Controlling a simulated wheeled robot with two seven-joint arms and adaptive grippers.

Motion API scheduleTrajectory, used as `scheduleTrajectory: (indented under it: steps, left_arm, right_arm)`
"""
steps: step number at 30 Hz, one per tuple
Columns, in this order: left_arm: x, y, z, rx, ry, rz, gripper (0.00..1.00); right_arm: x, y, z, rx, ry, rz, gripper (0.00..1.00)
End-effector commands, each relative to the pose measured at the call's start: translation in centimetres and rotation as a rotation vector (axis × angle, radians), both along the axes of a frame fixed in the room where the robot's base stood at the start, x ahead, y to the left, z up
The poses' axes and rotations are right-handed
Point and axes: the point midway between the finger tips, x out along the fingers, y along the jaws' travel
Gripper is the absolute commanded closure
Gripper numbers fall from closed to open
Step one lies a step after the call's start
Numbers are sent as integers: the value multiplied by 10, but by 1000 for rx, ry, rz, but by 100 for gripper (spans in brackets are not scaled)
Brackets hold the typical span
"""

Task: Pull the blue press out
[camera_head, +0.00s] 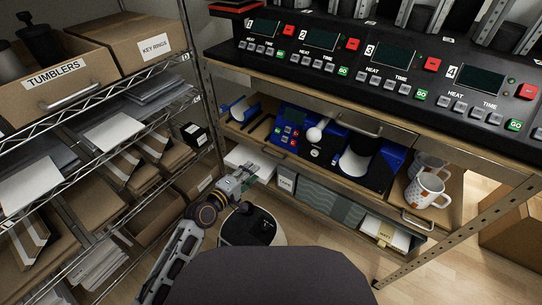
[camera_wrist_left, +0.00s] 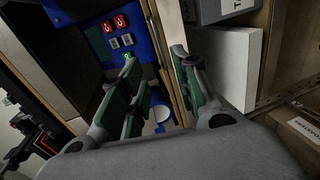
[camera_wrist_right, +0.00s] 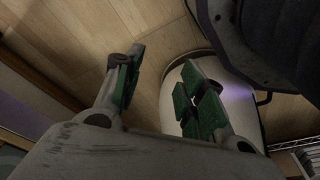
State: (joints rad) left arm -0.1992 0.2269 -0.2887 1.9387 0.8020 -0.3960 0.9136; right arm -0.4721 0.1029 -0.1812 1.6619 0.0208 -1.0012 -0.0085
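The blue press (camera_head: 293,130) stands on the wooden shelf (camera_head: 262,150) under the counter in the head view. It has a small button panel, a white knob (camera_head: 315,133) and a dark round part at its right. Its blue panel with red buttons also shows in the left wrist view (camera_wrist_left: 128,45). My left gripper (camera_head: 250,178) is just in front of and below the shelf's left part. In the left wrist view its fingers (camera_wrist_left: 160,88) are apart, with a wooden edge showing in the gap; contact cannot be told. My right gripper (camera_wrist_right: 163,88) is open and empty above the floor.
White mugs with orange dots (camera_head: 428,188) stand right of the press. A counter with several heat controllers (camera_head: 380,75) overhangs the shelf. A wire rack with boxes (camera_head: 70,75) stands at left. A metal leg (camera_head: 450,232) stands at right.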

Motion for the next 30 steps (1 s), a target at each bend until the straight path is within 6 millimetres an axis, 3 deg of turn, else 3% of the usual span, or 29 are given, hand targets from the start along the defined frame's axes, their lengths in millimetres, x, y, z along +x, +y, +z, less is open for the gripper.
scheduleTrajectory:
  steps: [14,30]
  left_arm:
    - [9,-6,-2,2,-2,-1,69]
    - [49,-33,-13,3,-1,-1,69]
  right_arm:
    - [1,1,4,1,3,0,60]
    - [5,7,27,7,16,5,60]
